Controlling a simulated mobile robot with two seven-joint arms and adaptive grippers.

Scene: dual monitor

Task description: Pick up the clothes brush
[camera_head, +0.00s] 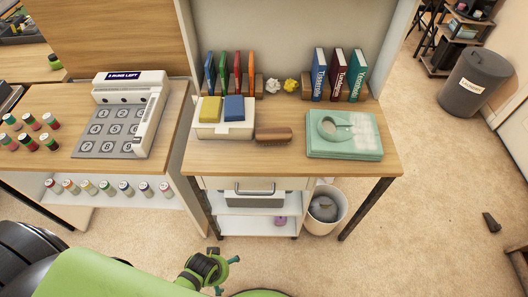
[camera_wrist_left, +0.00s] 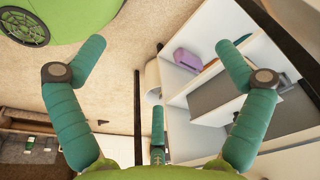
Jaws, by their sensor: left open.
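The clothes brush (camera_head: 273,135) looks brown with a wooden back. It lies on the wooden desk top near the front edge, between the white box and the green case in the head view. My left gripper (camera_head: 228,275) is low at the bottom of the head view, below and in front of the desk, well apart from the brush. In the left wrist view my left gripper (camera_wrist_left: 157,70) is open, its teal fingers spread with nothing between them. The brush does not show in the left wrist view. My right gripper is not in view.
A white box (camera_head: 222,131) with yellow and blue blocks stands left of the brush. A pale green case (camera_head: 345,148) lies to the right. Books (camera_head: 337,75) and crumpled paper balls (camera_head: 291,86) stand behind. A drawer (camera_head: 257,186) and a bin (camera_head: 325,209) are below.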

